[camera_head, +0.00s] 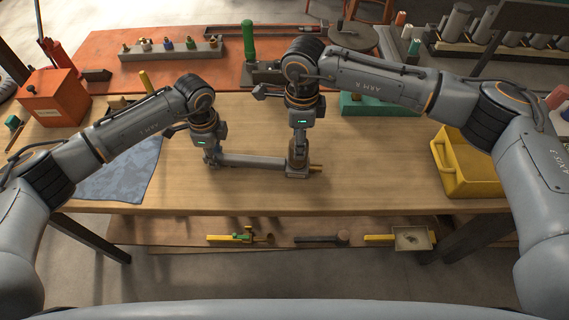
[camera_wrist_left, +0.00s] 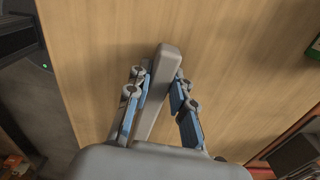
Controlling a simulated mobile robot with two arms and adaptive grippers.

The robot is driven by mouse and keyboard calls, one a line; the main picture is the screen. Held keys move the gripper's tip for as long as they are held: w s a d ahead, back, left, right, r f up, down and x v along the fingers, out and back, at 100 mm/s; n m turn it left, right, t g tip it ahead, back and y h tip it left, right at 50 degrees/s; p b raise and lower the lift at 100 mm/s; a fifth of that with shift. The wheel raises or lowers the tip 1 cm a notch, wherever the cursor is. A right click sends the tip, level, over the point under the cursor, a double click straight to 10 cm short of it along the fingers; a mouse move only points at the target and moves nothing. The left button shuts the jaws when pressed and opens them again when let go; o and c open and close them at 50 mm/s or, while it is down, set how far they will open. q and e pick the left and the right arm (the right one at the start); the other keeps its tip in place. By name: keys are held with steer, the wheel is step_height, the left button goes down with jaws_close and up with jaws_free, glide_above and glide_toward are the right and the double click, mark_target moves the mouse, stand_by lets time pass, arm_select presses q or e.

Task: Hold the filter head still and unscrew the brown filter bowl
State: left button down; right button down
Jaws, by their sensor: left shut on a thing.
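The filter head (camera_head: 298,173) is a small grey block with a brass fitting (camera_head: 316,168) at its right, near the middle of the bench. A grey bar (camera_head: 252,161) runs left from it. My left gripper (camera_head: 213,160) is shut on the bar; in the left wrist view the bar (camera_wrist_left: 168,62) lies between both blue fingers (camera_wrist_left: 160,95). My right gripper (camera_head: 299,150) points down directly above the filter head. The brown filter bowl is mostly hidden there among the right fingers. I cannot tell whether they are closed on it.
A yellow crate (camera_head: 468,185) stands at the right and a blue cloth (camera_head: 125,175) lies at the left. A teal tray (camera_head: 365,105) is behind the right gripper. Tools lie on the lower shelf (camera_head: 285,228). The bench front is clear.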

steer(key=shift+r, duration=0.25)
stand_by(0.4)
steer(key=shift+r, duration=1.25)
arm_select(q)
steer(key=c, duration=1.1)
jaws_free()
steer(key=shift+r, duration=0.1)
step_height(320, 180, up, 12)
steer(key=shift+f, duration=0.1)
steer(key=shift+f, duration=0.1)
arm_select(e)
steer(key=shift+f, duration=0.1)
